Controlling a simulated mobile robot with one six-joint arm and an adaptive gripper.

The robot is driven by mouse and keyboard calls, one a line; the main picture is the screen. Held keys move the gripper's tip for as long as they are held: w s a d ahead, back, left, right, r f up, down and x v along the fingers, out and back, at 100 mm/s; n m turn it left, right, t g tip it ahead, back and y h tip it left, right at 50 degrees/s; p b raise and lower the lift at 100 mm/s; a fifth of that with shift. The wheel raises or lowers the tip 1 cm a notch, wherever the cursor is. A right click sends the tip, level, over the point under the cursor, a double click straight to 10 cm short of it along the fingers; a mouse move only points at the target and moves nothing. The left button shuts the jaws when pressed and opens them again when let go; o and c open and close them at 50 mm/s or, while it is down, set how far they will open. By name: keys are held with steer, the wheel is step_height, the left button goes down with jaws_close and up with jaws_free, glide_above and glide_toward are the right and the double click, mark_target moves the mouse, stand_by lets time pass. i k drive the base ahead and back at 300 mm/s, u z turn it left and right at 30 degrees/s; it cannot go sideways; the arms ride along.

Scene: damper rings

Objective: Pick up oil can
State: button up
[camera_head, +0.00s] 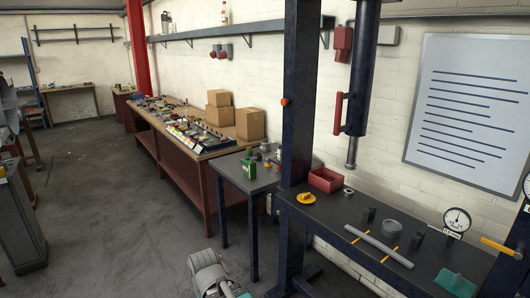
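A small green can (249,168), which looks like the oil can, stands upright on the small grey side table (236,174), near its middle. A pale, ribbed part at the bottom edge of the view looks like part of my arm. My gripper's fingers do not show, so I cannot see whether it is open or shut. Nothing visible touches the green can.
Small metal parts (266,146) stand behind the can. A press post (299,95) rises to the right.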

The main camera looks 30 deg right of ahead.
mark_target(250, 167)
steer(key=i, duration=0.75)
steer(key=z, duration=0.75)
steer(key=i, duration=0.75)
steer(key=z, duration=0.5)
steer(key=k, duration=0.95)
steer(key=z, duration=0.15)
steer(key=i, duration=0.85)
steer(key=u, duration=0.05)
